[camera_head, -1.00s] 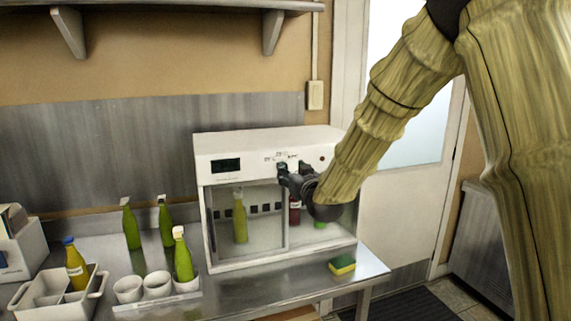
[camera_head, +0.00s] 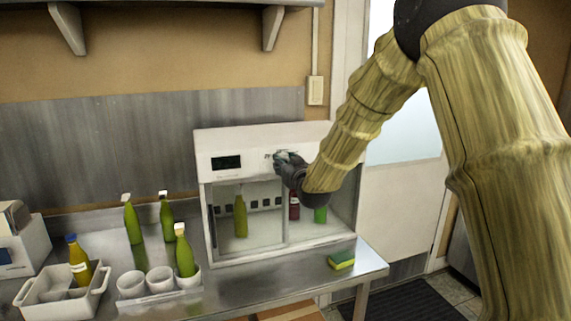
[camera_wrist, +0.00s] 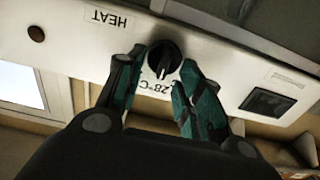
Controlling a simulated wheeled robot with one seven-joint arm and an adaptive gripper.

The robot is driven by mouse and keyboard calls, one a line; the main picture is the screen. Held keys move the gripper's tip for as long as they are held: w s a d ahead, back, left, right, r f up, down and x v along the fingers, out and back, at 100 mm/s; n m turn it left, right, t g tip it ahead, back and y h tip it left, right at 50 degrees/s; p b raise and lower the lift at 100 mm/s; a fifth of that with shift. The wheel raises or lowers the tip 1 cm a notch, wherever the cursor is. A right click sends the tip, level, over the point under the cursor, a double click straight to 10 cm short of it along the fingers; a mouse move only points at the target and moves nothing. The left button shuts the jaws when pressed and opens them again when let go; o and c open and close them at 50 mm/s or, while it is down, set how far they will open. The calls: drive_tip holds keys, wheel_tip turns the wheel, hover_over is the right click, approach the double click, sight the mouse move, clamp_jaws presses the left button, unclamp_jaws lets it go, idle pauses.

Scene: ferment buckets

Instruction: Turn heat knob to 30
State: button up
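The dark round heat knob (camera_wrist: 164,60) is on the white front panel of the cabinet (camera_head: 240,143), beside a "HEAT" label (camera_wrist: 107,18). In the wrist view the picture is upside down, and a print that looks like "28°C" (camera_wrist: 159,88) shows by the knob. My gripper (camera_wrist: 163,62) is at the panel with one finger on each side of the knob. The fingers are apart, and I cannot tell whether they touch it. In the head view my gripper (camera_head: 279,158) covers the knob.
The cabinet's display (camera_head: 227,162) is dark. Inside stand a green bottle (camera_head: 240,216) and a red bottle (camera_head: 294,206). A sponge (camera_head: 341,259) lies near the counter's right end.

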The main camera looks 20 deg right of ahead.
drive_tip(key=c, duration=0.4)
drive_tip(key=shift+c, duration=0.2)
drive_tip(key=m+b, duration=0.2)
drive_tip(key=m, duration=0.1)
drive_tip(key=m+b, duration=0.3)
drive_tip(key=d+m+b, duration=0.1)
drive_tip(key=m+b, duration=0.1)
drive_tip(key=shift+d+f+m, duration=0.1)
drive_tip(key=shift+f+m, duration=0.15)
drive_tip(key=shift+m, duration=0.15)
drive_tip(key=o, duration=1)
drive_tip(key=shift+c, duration=0.2)
